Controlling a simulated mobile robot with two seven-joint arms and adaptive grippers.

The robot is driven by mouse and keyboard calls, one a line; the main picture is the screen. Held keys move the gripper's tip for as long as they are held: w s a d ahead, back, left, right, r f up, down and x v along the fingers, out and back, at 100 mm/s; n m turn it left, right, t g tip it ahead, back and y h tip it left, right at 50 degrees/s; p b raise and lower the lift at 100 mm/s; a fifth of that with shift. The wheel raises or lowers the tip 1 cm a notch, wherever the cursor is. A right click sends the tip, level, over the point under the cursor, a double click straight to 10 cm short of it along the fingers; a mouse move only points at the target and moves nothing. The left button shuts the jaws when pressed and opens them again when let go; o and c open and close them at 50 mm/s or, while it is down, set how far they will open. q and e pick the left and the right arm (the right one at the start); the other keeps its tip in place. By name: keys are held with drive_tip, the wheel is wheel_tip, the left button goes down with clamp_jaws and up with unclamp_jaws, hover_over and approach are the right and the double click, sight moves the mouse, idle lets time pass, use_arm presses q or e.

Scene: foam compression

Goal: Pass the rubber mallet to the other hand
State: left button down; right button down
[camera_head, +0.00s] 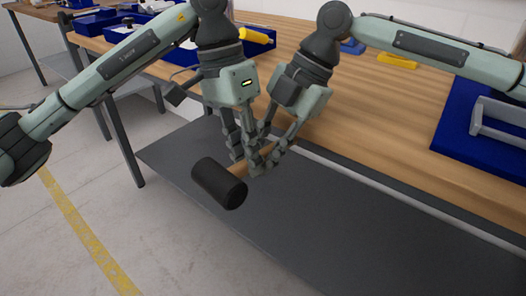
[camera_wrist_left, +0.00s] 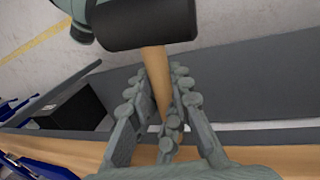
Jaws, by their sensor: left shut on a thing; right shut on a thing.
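The rubber mallet has a black cylindrical head (camera_head: 219,183) and a light wooden handle (camera_wrist_left: 156,80). It is held in the air in front of the bench edge, above the grey lower shelf, with its head toward the lower left in the head view. My left gripper (camera_head: 246,158) is shut on the handle. My right gripper (camera_head: 268,158) is also shut on the handle, close beside the left one. Their fingers overlap in the head view and hide much of the handle. In the left wrist view, the handle runs between the left fingers (camera_wrist_left: 160,95).
The wooden workbench (camera_head: 350,110) lies behind the grippers, with the grey lower shelf (camera_head: 310,230) below. A blue mat (camera_head: 452,128) with a grey bracket (camera_head: 500,122) is at the right. Yellow pieces (camera_head: 397,61) and blue bins (camera_head: 92,24) stand farther back.

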use_arm(q)
drive_tip(key=c, duration=1.3)
unclamp_jaws()
drive_tip(key=shift+s+d, duration=0.1)
drive_tip(key=shift+d, duration=0.05)
